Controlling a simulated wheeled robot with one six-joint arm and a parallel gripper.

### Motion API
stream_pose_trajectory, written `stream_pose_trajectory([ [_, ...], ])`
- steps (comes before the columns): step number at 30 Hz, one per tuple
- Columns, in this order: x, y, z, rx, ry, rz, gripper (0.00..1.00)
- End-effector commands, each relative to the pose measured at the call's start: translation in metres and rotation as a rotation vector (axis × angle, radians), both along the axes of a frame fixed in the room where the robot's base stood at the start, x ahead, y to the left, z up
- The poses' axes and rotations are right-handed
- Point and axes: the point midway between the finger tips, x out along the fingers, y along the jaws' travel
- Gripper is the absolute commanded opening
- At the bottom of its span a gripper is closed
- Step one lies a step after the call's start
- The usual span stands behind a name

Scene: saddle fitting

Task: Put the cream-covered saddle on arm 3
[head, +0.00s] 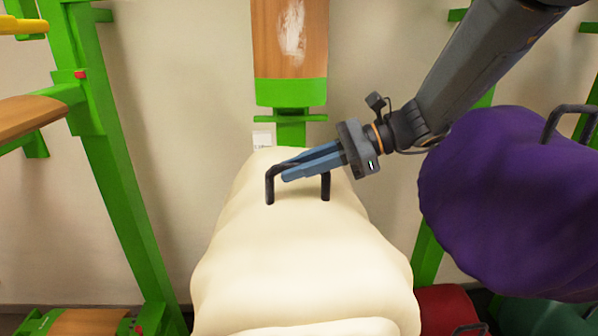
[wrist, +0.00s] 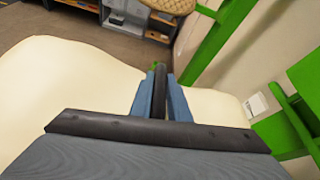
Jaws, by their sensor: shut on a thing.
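The cream-covered saddle (head: 300,260) fills the lower middle of the head view. A dark bar handle (head: 326,186) stands up from its top. My gripper (head: 284,172) comes in from the upper right, and its blue fingers are shut on this handle. In the wrist view the handle (wrist: 159,92) runs between the two blue fingers, with the cream cover (wrist: 35,85) around them. A bare wooden arm (head: 290,45) with a green front end is on the wall behind the saddle. I cannot read the small white label (head: 262,139) below it, so I cannot tell which is arm 3.
A purple-covered saddle (head: 505,200) is close on the right, below my arm. Red (head: 448,308) and dark green (head: 535,318) covered saddles are lower right. A green rack post (head: 125,190) and a wooden arm (head: 28,118) are on the left. Shelves (wrist: 130,14) stand far off.

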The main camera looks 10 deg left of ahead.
Motion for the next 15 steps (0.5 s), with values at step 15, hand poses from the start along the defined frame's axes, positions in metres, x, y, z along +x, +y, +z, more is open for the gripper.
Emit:
stream_pose_trajectory([
  [15,0.002,-0.001,-0.028,0.003,-0.002,-0.003,0.0],
])
